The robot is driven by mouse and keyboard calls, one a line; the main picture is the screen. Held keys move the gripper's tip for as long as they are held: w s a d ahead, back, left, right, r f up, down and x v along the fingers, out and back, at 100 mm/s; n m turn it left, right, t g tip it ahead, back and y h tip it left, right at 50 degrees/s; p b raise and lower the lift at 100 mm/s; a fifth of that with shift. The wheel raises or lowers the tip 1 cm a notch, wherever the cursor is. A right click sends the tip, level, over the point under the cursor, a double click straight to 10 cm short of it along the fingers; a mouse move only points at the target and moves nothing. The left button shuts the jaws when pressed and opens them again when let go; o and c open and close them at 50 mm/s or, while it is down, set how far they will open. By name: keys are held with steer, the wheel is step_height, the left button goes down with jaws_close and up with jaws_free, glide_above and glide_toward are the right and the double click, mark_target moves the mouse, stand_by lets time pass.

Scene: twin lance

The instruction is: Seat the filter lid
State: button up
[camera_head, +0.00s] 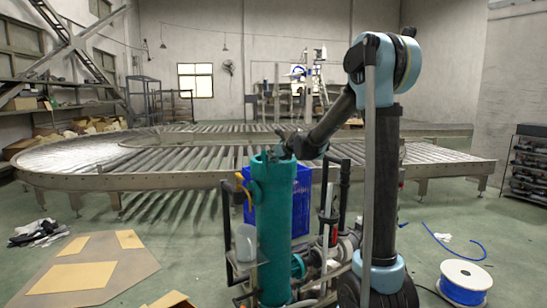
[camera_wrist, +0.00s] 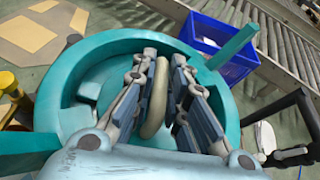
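The teal upright filter housing (camera_head: 272,225) stands in front of me, its top at the tip of my arm. In the wrist view its round teal rim (camera_wrist: 222,85) surrounds a recessed teal disc, which appears to be the filter lid (camera_wrist: 88,88). I cannot tell whether the lid is fully seated. A beige ring (camera_wrist: 157,98) stands up at the middle. My gripper (camera_wrist: 163,62) points down over it, with one finger on each side of the ring, very close to it. Whether the fingers press on it is not clear. In the head view my gripper (camera_head: 290,146) is at the housing's top.
A blue crate (camera_head: 303,190) stands just behind the housing; it also shows in the wrist view (camera_wrist: 212,42). Teal bars (camera_wrist: 238,46) stick out from the rim. Pipes and a dark frame stand right of the housing. A roller conveyor (camera_head: 140,180) runs behind.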

steer(key=shift+o, duration=1.4)
steer(key=shift+v, duration=5.95)
steer(key=shift+f, duration=0.1)
steer(key=s+d+f+n+g+h, duration=0.2)
steer(key=s+d+f+n, duration=0.5)
steer(key=s, duration=0.7)
steer(key=s+d+f+n+g+h, duration=0.2)
steer(key=s+d+f+n+g, duration=0.2)
steer(key=s, duration=1.1)
steer(key=s+d+f+n+g+h, duration=0.3)
steer(key=s+d+f+n, duration=0.7)
steer(key=s+f+n, duration=0.4)
steer(key=n, duration=0.3)
steer(key=shift+s+d+f+n, duration=0.25)
steer(key=shift+d+f+n, duration=0.05)
steer(key=shift+f+n, duration=0.1)
